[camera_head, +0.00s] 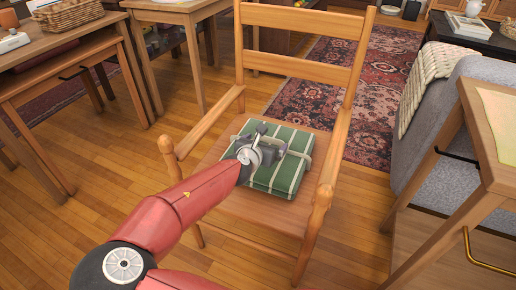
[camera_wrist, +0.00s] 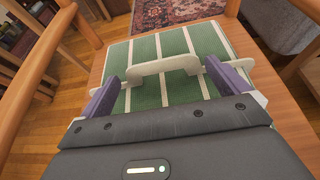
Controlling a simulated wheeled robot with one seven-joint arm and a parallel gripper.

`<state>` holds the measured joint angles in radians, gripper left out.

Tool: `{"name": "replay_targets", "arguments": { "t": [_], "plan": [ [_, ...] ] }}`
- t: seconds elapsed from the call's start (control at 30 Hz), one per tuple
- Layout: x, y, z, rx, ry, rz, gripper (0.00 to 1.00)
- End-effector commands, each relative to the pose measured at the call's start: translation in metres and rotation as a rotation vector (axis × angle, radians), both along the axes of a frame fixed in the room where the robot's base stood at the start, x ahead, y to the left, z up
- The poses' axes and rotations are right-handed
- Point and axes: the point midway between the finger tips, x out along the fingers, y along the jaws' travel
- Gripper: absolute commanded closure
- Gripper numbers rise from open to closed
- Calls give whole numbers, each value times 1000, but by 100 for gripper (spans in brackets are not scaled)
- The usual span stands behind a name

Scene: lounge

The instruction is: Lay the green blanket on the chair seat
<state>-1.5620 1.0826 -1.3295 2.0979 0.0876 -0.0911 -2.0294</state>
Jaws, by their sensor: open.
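The green blanket (camera_head: 287,178) is a folded block with white stripes and lies flat on the wooden chair seat (camera_head: 230,193). In the wrist view the blanket (camera_wrist: 150,95) fills the area ahead of my gripper, and a pale raised handle (camera_wrist: 163,66) stands on its top. My gripper (camera_head: 265,143) is over the blanket. Its two purple fingers (camera_wrist: 167,88) are spread apart, one near each end of the handle, with nothing clamped between them. I cannot tell whether the fingers touch the blanket. My wrist hides part of the blanket's near left side in the head view.
The chair's armrests (camera_head: 336,150) rise on both sides of the seat, and its backrest (camera_head: 300,67) stands behind. A wooden table (camera_head: 495,130) is at the right, a grey sofa (camera_head: 425,125) behind it. A desk (camera_head: 60,55) stands at the left. Floor between is clear.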

Motion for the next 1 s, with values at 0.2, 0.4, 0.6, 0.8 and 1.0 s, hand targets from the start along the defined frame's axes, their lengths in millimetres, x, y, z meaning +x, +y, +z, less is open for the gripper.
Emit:
{"name": "replay_targets", "arguments": {
  "t": [0.2, 0.4, 0.6, 0.8, 1.0],
  "plan": [
    [-42, 15, 19, -1, 0, 4, 0],
    [-64, 21, 28, -1, 0, 1, 0],
    [-70, 22, 30, 0, 0, 0, 0],
    [-69, 22, 30, 0, 0, 0, 0],
    [-69, 22, 30, 0, 0, 0, 0]
  ]
}}
